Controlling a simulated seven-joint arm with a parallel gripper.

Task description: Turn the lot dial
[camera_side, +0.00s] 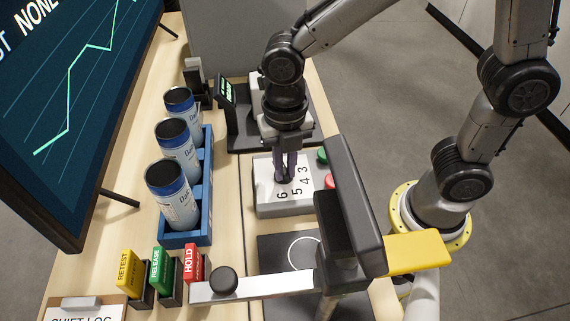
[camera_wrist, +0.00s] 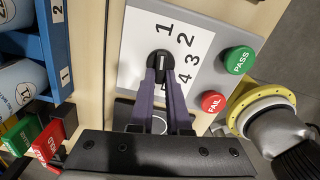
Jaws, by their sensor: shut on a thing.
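The lot dial (camera_wrist: 160,57) is a black knob on a white numbered plate (camera_side: 268,190) that tops a grey box. My gripper (camera_wrist: 160,70) points down at the plate with its two purple fingers closed on the knob. In the side view my gripper (camera_side: 285,178) hides most of the knob. In the wrist view the numbers 1, 2, 3 and 4 show around the knob, and another is partly covered by the fingers. The side view shows 3, 4, 5 and 6. I cannot tell exactly which number the knob points to.
A green PASS button (camera_wrist: 239,60) and a red FAIL button (camera_wrist: 213,101) sit beside the plate. A blue rack (camera_side: 190,236) of cans stands to the left. RETEST, RELEASE and HOLD blocks (camera_side: 160,270) stand at front left. A large dark press-like device (camera_side: 345,215) stands close in front.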

